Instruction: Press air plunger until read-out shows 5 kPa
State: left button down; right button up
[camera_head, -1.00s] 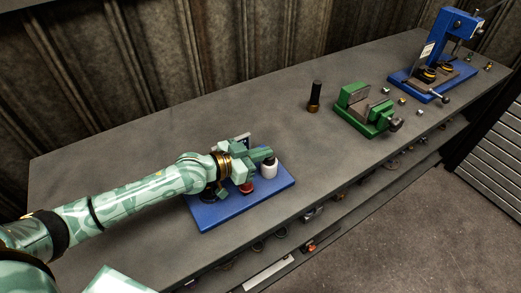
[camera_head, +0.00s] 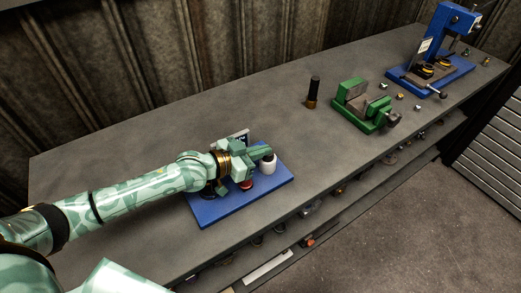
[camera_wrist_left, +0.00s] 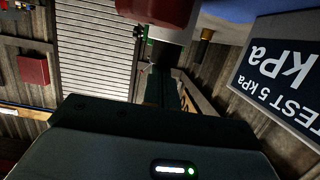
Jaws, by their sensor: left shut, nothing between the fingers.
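The air plunger device stands on a blue base plate (camera_head: 215,214) on the bench. A red part (camera_head: 246,184) and a white cylinder (camera_head: 268,167) stand on the plate. My left gripper (camera_head: 266,151) is shut and empty, reaching over the plate beside the white cylinder's top; I cannot tell whether it touches. The arm hides much of the device. In the left wrist view the red part (camera_wrist_left: 160,9) is at the top, above the shut fingers (camera_wrist_left: 163,88). The read-out panel (camera_wrist_left: 285,78) reads "TEST 5 kPa" and "kPa", upside down; its number is out of frame.
A dark cylinder with a brass base (camera_head: 313,91), a green vise (camera_head: 366,106) and a blue press (camera_head: 437,60) stand further right on the bench (camera_head: 120,150). Small parts lie near the vise.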

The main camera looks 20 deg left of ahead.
pick_arm(q)
jog(key=s+a+r+p, duration=0.3)
jog(key=s+a+r, duration=0.2)
jog(key=s+a, duration=0.1)
jog(key=shift+s+r+p, duration=0.15)
jog(key=shift+s+p, duration=0.15)
jog(key=shift+s, duration=0.55)
